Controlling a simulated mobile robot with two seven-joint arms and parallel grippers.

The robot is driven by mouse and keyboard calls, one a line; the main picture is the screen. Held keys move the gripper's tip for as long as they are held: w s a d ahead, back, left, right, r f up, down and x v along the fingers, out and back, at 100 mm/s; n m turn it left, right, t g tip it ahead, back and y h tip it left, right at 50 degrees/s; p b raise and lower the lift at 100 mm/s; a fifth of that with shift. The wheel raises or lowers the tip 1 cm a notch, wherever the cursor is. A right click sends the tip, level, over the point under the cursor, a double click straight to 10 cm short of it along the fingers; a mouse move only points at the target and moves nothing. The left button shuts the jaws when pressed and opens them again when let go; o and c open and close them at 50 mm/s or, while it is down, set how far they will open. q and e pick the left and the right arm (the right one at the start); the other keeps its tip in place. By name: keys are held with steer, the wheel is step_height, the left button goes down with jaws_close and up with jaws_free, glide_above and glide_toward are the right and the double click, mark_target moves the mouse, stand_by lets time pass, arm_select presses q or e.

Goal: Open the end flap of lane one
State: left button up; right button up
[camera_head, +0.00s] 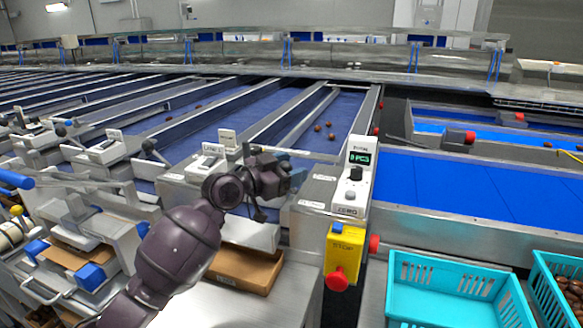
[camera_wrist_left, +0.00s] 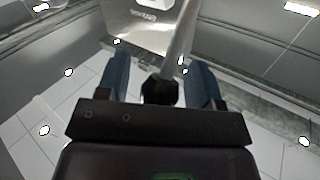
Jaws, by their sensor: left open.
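My left gripper (camera_head: 287,170) is at the near end of the lane with the blue belt (camera_head: 345,112), left of the counter box. In the left wrist view its two blue fingers (camera_wrist_left: 160,72) are open, one on each side of a black knob (camera_wrist_left: 160,90) on a metal rod (camera_wrist_left: 180,40). The knob sits between the fingers, close to the palm, and I see no firm grip on it. In the head view my gripper hides this handle and most of the lane's end, so I cannot tell how the flap stands. My right gripper is not in view.
A white counter box (camera_head: 355,178) and a yellow stop box (camera_head: 344,256) with a red button stand just right. A brown carton (camera_head: 245,268) lies below my gripper. An empty turquoise crate (camera_head: 440,303) is at front right. Neighbouring lanes have black-knobbed levers (camera_head: 149,147).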

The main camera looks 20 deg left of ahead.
arm_select(q)
steer(key=shift+w+d, duration=0.15)
steer(key=shift+w, duration=0.05)
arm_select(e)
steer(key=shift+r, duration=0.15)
arm_select(q)
steer(key=shift+c, duration=0.3)
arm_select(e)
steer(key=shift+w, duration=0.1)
arm_select(q)
jaws_close()
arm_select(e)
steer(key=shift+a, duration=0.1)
arm_select(q)
steer(key=shift+r, duration=0.1)
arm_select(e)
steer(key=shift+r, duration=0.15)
